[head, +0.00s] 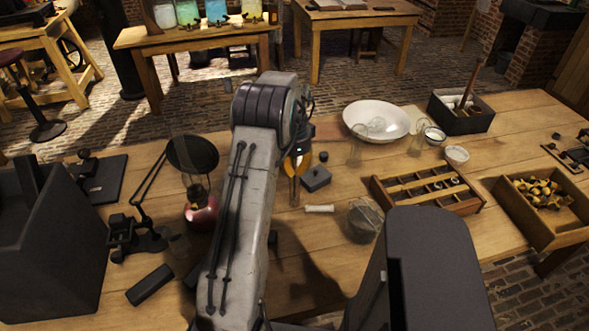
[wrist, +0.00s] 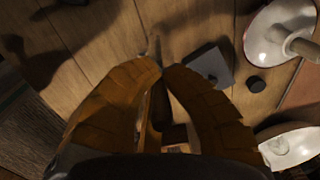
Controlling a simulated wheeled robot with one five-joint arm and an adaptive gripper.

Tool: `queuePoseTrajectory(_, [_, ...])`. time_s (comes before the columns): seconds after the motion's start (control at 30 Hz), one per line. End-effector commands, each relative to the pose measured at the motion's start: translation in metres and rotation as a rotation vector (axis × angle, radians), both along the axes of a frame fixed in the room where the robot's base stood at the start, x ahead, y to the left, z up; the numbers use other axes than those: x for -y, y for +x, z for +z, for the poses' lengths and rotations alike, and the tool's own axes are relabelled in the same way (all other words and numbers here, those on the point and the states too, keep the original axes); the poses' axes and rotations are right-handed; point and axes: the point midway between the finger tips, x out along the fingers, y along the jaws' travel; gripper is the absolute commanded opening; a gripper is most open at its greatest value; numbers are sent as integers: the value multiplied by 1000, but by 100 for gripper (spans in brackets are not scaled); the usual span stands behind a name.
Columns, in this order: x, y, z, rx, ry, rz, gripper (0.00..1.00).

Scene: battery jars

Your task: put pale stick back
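My gripper (head: 297,166) points down over the middle of the table, with its orange-brown fingers drawn together. In the wrist view its fingertips (wrist: 161,66) nearly meet around a thin, dull pale stick (wrist: 155,46). The stick also shows below the fingers in the head view (head: 295,192), roughly upright. Its upper part is hidden by the fingers, and I cannot tell if its lower end touches the table. A short whitish rod (head: 319,209) lies on the wood to the lower right of the gripper.
A dark grey block (head: 316,179) and small black knob (head: 323,157) stand close right. A wire-like round object (head: 364,220) stands lower right; a lamp (head: 192,153) stands left.

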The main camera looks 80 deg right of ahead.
Motion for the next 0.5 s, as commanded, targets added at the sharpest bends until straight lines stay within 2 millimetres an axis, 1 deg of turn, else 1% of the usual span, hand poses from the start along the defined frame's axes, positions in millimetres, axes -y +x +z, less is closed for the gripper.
queuePoseTrajectory(0.13, [0, 0, -6, 1, 1, 0, 0])
queuePoseTrajectory(0.27, [-1, 0, -6, 0, 3, 0, 0])
queuePoseTrajectory(0.3, [-1, 0, -7, 0, 4, 0, 7])
queuePoseTrajectory(0.5, [-2, 0, -8, 0, 8, 0, 25])
